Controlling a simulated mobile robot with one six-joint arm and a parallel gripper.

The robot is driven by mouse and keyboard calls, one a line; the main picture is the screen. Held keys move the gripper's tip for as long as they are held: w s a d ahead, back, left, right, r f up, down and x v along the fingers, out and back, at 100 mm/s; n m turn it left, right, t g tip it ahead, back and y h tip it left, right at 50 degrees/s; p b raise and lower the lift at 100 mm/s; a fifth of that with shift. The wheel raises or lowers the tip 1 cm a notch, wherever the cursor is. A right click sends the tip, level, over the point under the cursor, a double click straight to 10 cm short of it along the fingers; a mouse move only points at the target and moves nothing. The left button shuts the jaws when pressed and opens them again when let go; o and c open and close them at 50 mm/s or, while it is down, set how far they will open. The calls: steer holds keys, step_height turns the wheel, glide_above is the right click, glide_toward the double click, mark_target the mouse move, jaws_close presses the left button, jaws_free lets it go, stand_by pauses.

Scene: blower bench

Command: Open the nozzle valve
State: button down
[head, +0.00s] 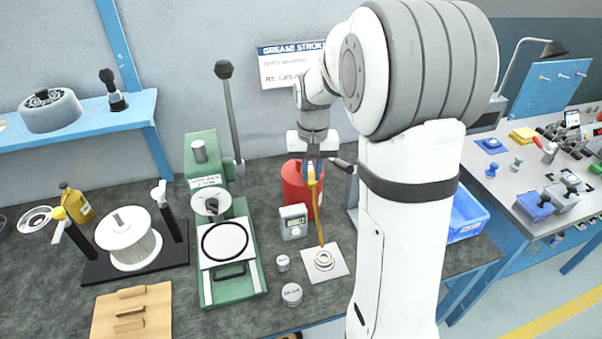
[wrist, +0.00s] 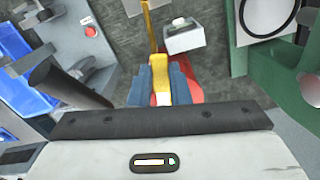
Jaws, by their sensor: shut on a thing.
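My gripper (head: 312,172) is above the bench, beside the red can (head: 293,187). In the wrist view its blue fingers (wrist: 161,88) are shut on a yellow piece (wrist: 160,70), one finger on each side. A thin yellow-orange rod or hose (head: 319,218) runs from near the fingers down to a ring-shaped part (head: 323,260) on a white square pad (head: 339,269). The red can also shows behind the fingers in the wrist view (wrist: 184,68). I cannot tell which part is the nozzle valve, or its position; the fingers cover part of the held piece.
A grey digital gauge (head: 293,221) stands just left of the rod. Two small round tins, one of them (head: 291,294), sit near the front. A green press (head: 230,250) with a tall lever stands to the left. A blue bin (head: 466,217) is right of my arm.

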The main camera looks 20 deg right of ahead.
steer(key=shift+w+d+r+n, duration=0.15)
steer(key=shift+d+n, duration=0.15)
steer(key=shift+n, duration=0.15)
steer(key=shift+w+d+r+n, duration=0.1)
steer(key=shift+d+n, duration=0.15)
steer(key=shift+n, duration=0.2)
steer(key=c, duration=1.5)
jaws_free()
steer(key=shift+w+f, duration=0.1)
steer(key=shift+f, duration=0.05)
steer(key=shift+c, duration=0.2)
steer(key=shift+o, duration=1)
step_height(320, 180, up, 8)
steer(key=b, duration=0.1)
steer(key=shift+s+f, duration=0.15)
steer(key=shift+s, duration=0.05)
